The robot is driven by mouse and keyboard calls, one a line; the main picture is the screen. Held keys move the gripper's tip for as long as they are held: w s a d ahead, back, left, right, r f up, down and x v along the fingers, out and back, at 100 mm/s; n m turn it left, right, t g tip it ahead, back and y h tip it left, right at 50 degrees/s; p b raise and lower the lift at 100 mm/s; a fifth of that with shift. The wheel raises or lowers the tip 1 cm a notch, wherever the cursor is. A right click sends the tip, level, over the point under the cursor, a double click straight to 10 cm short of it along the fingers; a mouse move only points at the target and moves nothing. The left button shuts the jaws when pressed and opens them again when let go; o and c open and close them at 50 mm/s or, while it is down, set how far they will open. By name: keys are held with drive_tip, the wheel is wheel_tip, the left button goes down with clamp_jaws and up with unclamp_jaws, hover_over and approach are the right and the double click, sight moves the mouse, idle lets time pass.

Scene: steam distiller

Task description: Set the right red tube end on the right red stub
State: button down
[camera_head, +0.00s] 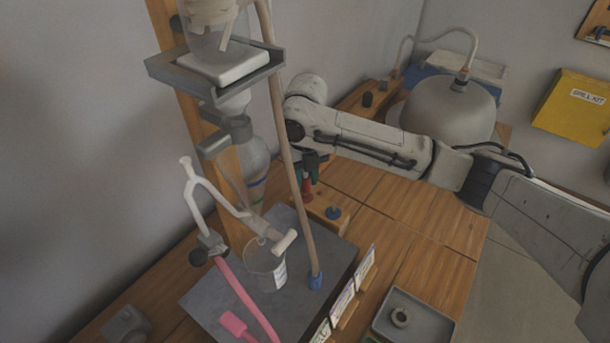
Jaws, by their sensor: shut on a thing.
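My gripper (308,172) is at the end of the arm reaching in from the right, partly behind the tan tube. Its dark and teal fingers are shut on a red piece, which looks like the right red tube end (307,188). This red piece is upright, directly over the wooden block (324,207) on the bench. I cannot tell where the tube end stops and a red stub begins, or whether they touch. A blue stub (333,213) shows on the same block, to the right of the red piece.
The tan tube (290,170) hangs down in front, with a blue end (315,281) near the dark slab (300,300). A clear beaker (265,270), a white Y-piece (205,190) and a pink hose (243,295) stand left. A grey tray (440,325) lies front right.

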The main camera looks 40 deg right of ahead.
drive_tip(key=shift+f, duration=0.25)
drive_tip(key=shift+f+b, duration=0.45)
drive_tip(key=shift+f, duration=0.15)
drive_tip(key=shift+f, duration=0.1)
idle(0.4)
drive_tip(key=shift+f, duration=0.3)
drive_tip(key=c, duration=0.8)
unclamp_jaws()
drive_tip(key=shift+r+p, duration=2.6)
drive_tip(key=shift+r, duration=0.9)
